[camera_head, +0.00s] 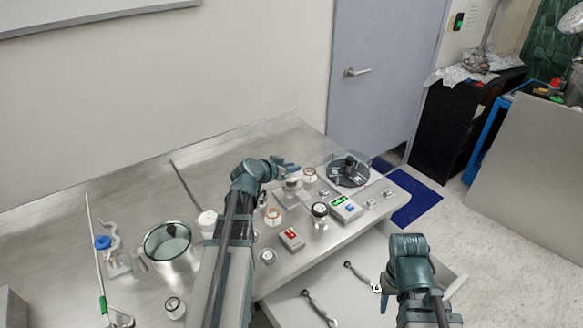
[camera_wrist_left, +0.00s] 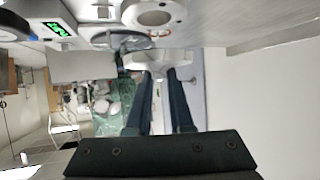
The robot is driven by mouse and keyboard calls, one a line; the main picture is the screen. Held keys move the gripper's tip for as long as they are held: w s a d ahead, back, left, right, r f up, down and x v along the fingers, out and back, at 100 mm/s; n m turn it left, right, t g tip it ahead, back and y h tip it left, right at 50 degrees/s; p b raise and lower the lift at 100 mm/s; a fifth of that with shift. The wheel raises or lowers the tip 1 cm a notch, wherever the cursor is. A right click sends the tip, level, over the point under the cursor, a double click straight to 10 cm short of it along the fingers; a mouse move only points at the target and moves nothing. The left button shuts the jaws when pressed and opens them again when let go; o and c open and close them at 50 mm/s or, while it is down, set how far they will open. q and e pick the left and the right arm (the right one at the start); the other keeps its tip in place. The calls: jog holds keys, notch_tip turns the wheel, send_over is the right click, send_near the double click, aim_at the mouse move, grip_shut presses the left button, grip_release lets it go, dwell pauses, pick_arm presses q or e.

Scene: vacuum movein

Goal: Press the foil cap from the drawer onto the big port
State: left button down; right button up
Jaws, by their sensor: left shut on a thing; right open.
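My left gripper (camera_head: 286,166) is shut over the bench's back row of fittings. In the left wrist view its two fingers (camera_wrist_left: 160,82) close on a pale, disc-like thing that looks like the foil cap (camera_wrist_left: 158,62). A round, light fitting with a dark opening, perhaps the big port (camera_wrist_left: 153,15), shows just beyond the cap, with a gap between them. In the head view a metal round fitting (camera_head: 292,184) stands just below the left fingertips; I cannot tell if it is the port. My right gripper (camera_head: 382,297) is open and empty above the open drawer (camera_head: 345,300).
Wrench-like tools (camera_head: 360,274) lie in the drawer. A gauge (camera_head: 320,210), a green-display box (camera_head: 345,208), a red-display box (camera_head: 291,239) and a glass-domed plate (camera_head: 348,172) crowd the bench. A steel pot (camera_head: 170,245) stands left of my left arm. The back left bench is clear.

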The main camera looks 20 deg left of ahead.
aim_at(291, 187)
pick_arm(q)
jog(key=shift+f+b, duration=1.35)
jog(key=shift+f, duration=0.4)
jog(key=shift+f+b, duration=0.5)
jog(key=shift+b, duration=0.05)
dwell(0.5)
dwell(0.4)
jog(key=c, duration=0.7)
grip_release()
jog(key=shift+s+r, duration=0.1)
